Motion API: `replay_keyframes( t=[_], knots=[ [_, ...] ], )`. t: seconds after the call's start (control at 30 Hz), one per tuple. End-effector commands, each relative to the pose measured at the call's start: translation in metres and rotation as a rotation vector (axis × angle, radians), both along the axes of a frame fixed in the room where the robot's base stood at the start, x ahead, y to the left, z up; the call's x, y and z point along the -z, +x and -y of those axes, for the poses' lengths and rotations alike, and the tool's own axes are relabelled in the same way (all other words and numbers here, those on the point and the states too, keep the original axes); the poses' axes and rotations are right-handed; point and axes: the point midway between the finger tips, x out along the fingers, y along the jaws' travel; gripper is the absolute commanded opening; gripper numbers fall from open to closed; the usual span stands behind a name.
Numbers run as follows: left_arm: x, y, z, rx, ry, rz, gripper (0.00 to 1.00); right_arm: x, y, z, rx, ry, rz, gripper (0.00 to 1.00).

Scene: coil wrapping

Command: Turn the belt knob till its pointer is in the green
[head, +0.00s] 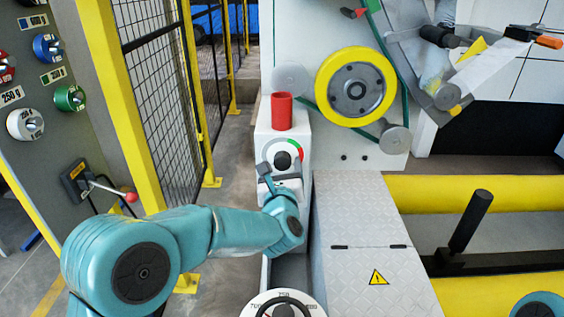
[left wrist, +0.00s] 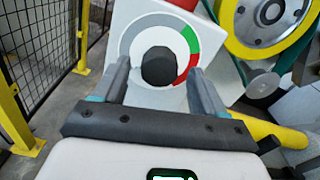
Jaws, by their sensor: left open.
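The belt knob (head: 283,160) is a dark round knob on the white front of a box in the head view. A dial ring (left wrist: 131,43) with grey, green and red stretches surrounds it. In the left wrist view the knob (left wrist: 159,66) sits between the fingers of my left gripper (left wrist: 160,72), which is open, with a gap on each side. In the head view my left gripper (head: 280,174) is just in front of the knob, below it. I cannot make out where the pointer is. My right gripper is not in view.
A red cylinder (head: 281,112) stands on the box above the knob. A yellow wheel (head: 322,84) with a green belt is to its right. A mesh fence (head: 150,90) is at left, beside a panel with several knobs and a red-tipped lever (head: 130,197). A grey cover (head: 365,225) lies at right.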

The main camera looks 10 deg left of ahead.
Motion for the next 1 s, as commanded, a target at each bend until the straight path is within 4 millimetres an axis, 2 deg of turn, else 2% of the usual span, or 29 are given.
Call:
replay_keyframes(
  t=[0.1, 0.2, 0.5, 0.67, 1.0],
  knots=[
    [0.0, 0.014, -0.003, -0.001, 0.0, 0.0, 0.71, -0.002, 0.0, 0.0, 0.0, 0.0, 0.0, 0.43],
    [0.0, 0.02, -0.004, -0.001, 0.0, 0.0, 0.71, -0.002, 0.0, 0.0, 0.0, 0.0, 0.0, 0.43],
    [0.0, 0.021, -0.004, 0.0, 0.0, 0.0, 0.71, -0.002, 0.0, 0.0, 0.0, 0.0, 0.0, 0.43],
    [0.0, 0.021, -0.004, 0.0, 0.0, 0.0, 0.19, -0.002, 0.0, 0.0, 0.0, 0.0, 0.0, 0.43],
    [0.002, 0.021, -0.004, 0.0, 0.033, -0.007, 0.17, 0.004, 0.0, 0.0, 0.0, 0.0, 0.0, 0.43]
  ],
)
